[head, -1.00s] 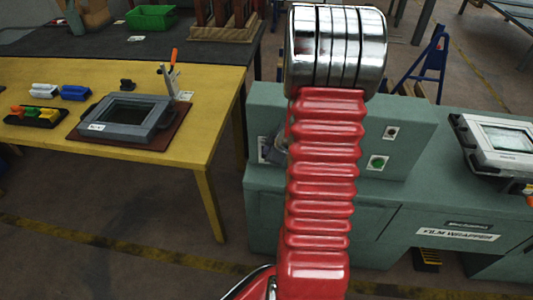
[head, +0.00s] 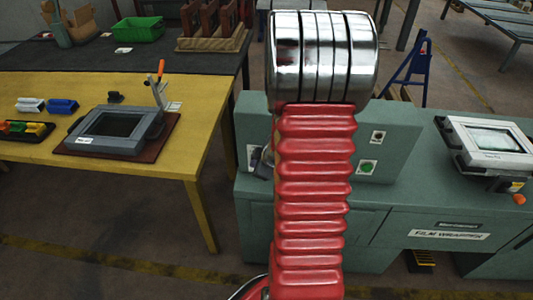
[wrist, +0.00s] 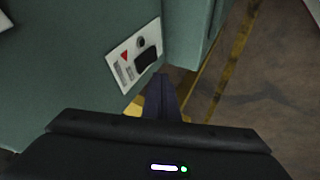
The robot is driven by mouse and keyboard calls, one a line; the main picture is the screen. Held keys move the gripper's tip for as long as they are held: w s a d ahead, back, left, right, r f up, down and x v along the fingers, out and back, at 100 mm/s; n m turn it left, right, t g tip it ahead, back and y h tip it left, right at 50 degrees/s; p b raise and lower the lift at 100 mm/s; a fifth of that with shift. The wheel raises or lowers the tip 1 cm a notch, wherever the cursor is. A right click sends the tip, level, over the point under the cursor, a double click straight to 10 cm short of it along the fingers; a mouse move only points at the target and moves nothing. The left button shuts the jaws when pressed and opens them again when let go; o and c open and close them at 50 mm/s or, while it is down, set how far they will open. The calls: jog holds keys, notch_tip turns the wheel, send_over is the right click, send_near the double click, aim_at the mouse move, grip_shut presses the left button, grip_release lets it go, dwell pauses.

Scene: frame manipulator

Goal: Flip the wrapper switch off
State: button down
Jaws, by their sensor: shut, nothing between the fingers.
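The wrapper switch is on a white plate (wrist: 135,55) on the green machine wall in the wrist view. The plate carries a red triangle, a small round fitting and a dark block (wrist: 146,59); whether the switch is on or off cannot be told. My gripper (wrist: 162,82) is shut and empty, its dark fingertips just below the plate's lower right corner in the picture. Whether they touch it is unclear. In the head view, the plate (head: 253,157) shows at the left of the film wrapper (head: 300,222), partly covered by a dark part. My red arm hides most of my gripper there.
The wrapper's front has a green button (head: 367,167) and a dark one (head: 378,137). A screen unit (head: 490,142) stands on it at right. A yellow table (head: 185,150) with a frame device (head: 115,130) is to the left. Floor shows between table and machine.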

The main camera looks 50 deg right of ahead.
jog(key=w+d+r+v, duration=0.1)
jog(key=v, duration=0.9)
jog(key=shift+d, duration=0.25)
dwell(0.7)
